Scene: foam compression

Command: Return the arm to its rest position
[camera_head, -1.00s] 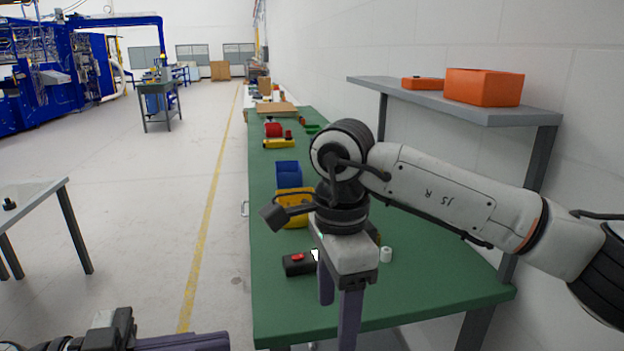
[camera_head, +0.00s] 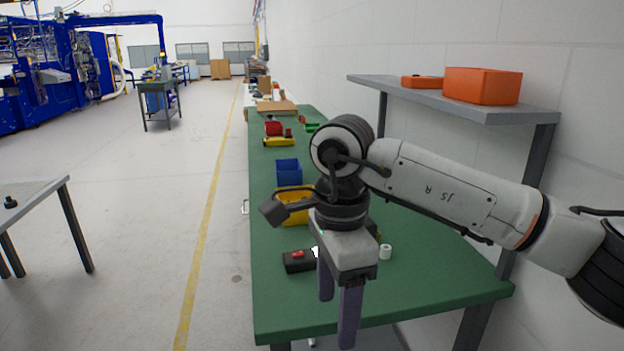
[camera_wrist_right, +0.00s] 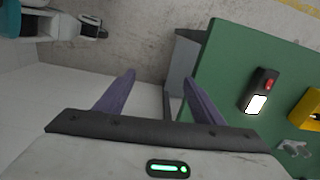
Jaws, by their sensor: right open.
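My right arm comes in from the right in the head view and bends down at its wrist. My right gripper (camera_head: 337,320) points down near the front part of the green workbench (camera_head: 420,300). Its two purple fingers are apart with nothing between them. The right wrist view also shows the open fingers (camera_wrist_right: 159,80), with the floor and a grey bench part beyond them. My left gripper does not show in the head view.
A black device with a red button (camera_head: 299,262) lies left of the gripper. An orange box (camera_head: 483,86) sits on the wall shelf (camera_head: 455,105).

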